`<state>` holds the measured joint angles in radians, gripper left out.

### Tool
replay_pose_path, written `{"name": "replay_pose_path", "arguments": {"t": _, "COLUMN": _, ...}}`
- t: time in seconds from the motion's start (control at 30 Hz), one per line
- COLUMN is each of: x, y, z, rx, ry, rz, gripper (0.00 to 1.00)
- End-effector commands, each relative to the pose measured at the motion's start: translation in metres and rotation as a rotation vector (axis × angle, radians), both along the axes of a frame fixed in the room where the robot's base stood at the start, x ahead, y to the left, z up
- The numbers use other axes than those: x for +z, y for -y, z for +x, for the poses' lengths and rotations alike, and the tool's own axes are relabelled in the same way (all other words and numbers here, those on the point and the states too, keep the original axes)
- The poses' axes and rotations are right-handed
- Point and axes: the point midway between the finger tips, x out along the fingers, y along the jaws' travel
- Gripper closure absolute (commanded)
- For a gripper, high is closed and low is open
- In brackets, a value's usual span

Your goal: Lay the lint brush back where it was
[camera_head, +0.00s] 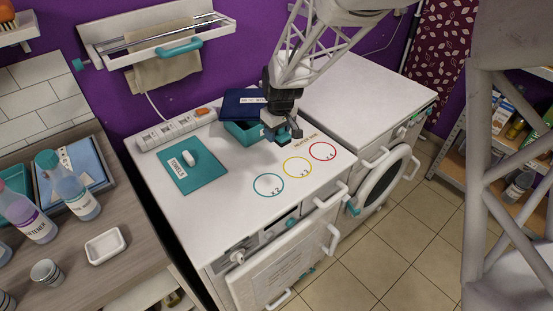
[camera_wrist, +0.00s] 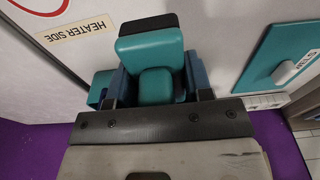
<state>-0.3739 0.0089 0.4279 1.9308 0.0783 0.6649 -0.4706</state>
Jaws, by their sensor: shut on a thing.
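In the wrist view, my gripper (camera_wrist: 158,88) is shut on a teal block with a black strip along its far edge, which I take to be the lint brush (camera_wrist: 150,50). In the head view, my gripper (camera_head: 284,137) is above the white machine top, at the right side of a teal open box (camera_head: 240,131). The brush is mostly hidden there by the dark fingers. I cannot tell whether it touches the surface. The box has a raised navy lid (camera_head: 243,103) with a small label. Its inside is largely hidden.
A teal panel (camera_head: 191,180) labelled "TOWELS" with a white rounded piece lies left. Teal, yellow and red circles (camera_head: 269,185) mark the front right, near the "HEATER SIDE" label (camera_wrist: 75,38). A power strip (camera_head: 177,130) runs along the back. The front middle is clear.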

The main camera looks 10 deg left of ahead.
Motion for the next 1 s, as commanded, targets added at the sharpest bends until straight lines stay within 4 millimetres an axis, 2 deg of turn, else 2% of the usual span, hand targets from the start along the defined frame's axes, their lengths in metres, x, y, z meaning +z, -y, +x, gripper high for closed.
{"name": "replay_pose_path", "arguments": {"t": 0.17, "x": 0.000, "y": -0.003, "z": -0.012, "rx": 0.001, "ry": 0.000, "rz": 0.000, "gripper": 0.79}}
{"name": "replay_pose_path", "arguments": {"t": 0.37, "x": -0.001, "y": -0.008, "z": -0.043, "rx": 0.002, "ry": 0.000, "rz": 0.000, "gripper": 0.79}}
{"name": "replay_pose_path", "arguments": {"t": 0.73, "x": -0.009, "y": -0.015, "z": -0.134, "rx": 0.003, "ry": 0.000, "rz": -0.002, "gripper": 0.79}}
{"name": "replay_pose_path", "arguments": {"t": 1.0, "x": -0.019, "y": -0.012, "z": -0.200, "rx": 0.003, "ry": 0.000, "rz": -0.001, "gripper": 0.79}}
